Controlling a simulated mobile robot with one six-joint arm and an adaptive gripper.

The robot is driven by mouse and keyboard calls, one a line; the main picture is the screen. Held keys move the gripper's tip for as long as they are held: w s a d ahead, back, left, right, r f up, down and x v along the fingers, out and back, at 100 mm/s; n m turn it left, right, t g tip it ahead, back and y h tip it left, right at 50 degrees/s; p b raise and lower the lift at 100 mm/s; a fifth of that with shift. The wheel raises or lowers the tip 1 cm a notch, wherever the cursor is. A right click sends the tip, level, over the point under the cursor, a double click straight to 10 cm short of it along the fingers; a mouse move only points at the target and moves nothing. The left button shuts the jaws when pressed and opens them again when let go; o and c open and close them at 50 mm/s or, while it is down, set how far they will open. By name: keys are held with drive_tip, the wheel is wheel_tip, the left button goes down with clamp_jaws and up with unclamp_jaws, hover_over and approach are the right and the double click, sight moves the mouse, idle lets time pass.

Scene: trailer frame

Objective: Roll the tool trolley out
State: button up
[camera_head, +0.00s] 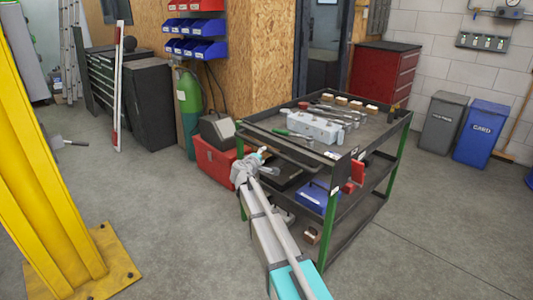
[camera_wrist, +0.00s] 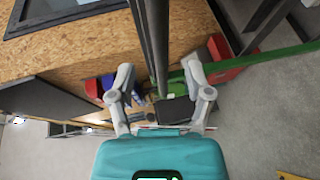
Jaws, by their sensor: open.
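The tool trolley (camera_head: 345,165) is a black three-level cart with green legs, standing right of centre in the head view. Tools, a pale grey case (camera_head: 313,127) and several small blocks lie on its top. My gripper (camera_head: 258,158) is at its near left end, by the dark handle bar (camera_head: 280,147). In the wrist view my gripper (camera_wrist: 158,72) is open, with a dark bar (camera_wrist: 155,40) running between its two fingers. Gaps show beside the bar; I cannot tell whether either finger touches it. A green trolley leg (camera_wrist: 262,57) crosses at the right.
A red box (camera_head: 213,160) and a green cylinder (camera_head: 189,105) stand behind my gripper. A yellow post (camera_head: 45,160) is at the left. Grey (camera_head: 441,122) and blue (camera_head: 482,133) bins stand at the right wall.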

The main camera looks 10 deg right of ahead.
sight(268, 151)
drive_tip(key=b+x, duration=0.1)
drive_tip(key=x, duration=0.6)
drive_tip(key=shift+w+d+f, duration=0.1)
drive_tip(key=shift+w+d, duration=0.05)
drive_tip(key=shift+w, duration=0.05)
